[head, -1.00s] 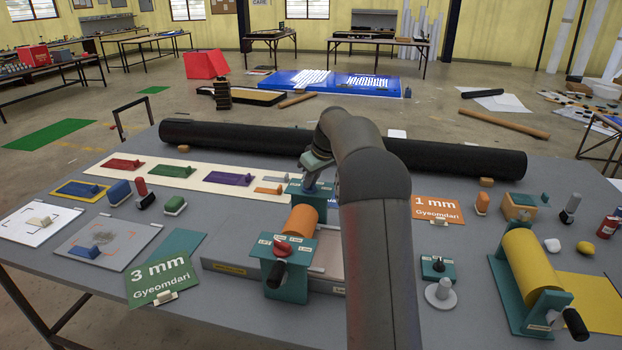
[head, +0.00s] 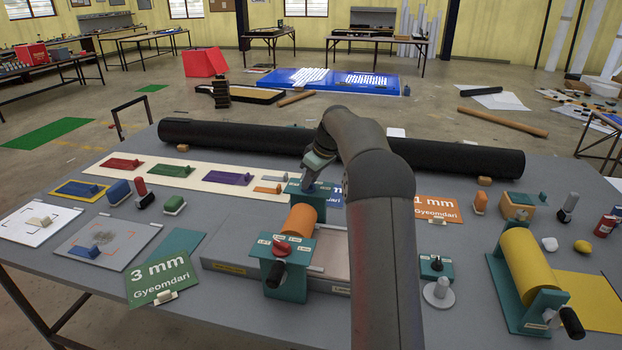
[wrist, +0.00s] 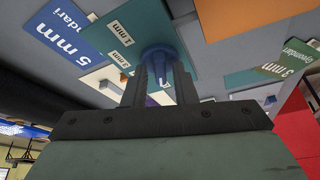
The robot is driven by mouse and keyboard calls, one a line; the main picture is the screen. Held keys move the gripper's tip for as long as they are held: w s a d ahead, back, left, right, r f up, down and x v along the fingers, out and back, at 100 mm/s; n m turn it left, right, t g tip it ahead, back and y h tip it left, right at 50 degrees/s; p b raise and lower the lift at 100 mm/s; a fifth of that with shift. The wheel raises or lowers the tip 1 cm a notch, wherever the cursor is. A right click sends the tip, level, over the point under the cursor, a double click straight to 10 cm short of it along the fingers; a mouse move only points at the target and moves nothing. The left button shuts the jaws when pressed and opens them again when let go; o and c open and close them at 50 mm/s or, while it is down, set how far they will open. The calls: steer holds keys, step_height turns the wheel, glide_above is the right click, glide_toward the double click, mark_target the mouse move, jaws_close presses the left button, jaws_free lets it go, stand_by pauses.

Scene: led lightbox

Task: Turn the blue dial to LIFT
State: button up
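The blue dial (wrist: 158,56) sits on a teal panel (wrist: 133,32) with small white labels, two of which seem to read in mm. My gripper (wrist: 160,88) has one finger on each side of the dial's blue grip and looks shut on it. In the head view, the dial (head: 310,187) shows as a bit of blue below my gripper (head: 313,178), at the far end of the orange roller machine. My wrist hides most of it. I cannot read a LIFT label by the blue dial or tell where the dial points.
The near teal panel (head: 297,246) of the machine carries a red dial (head: 281,247) and a black crank handle (head: 275,272). The orange roller (head: 299,220) lies between the panels. A long black tube (head: 240,138) lies behind. A yellow roller machine (head: 527,265) stands at right.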

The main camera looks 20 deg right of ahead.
steer(key=shift+o, duration=0.3)
steer(key=shift+r, duration=0.1)
steer(key=v, duration=1.7)
steer(key=shift+b, duration=0.35)
steer(key=shift+s, duration=0.1)
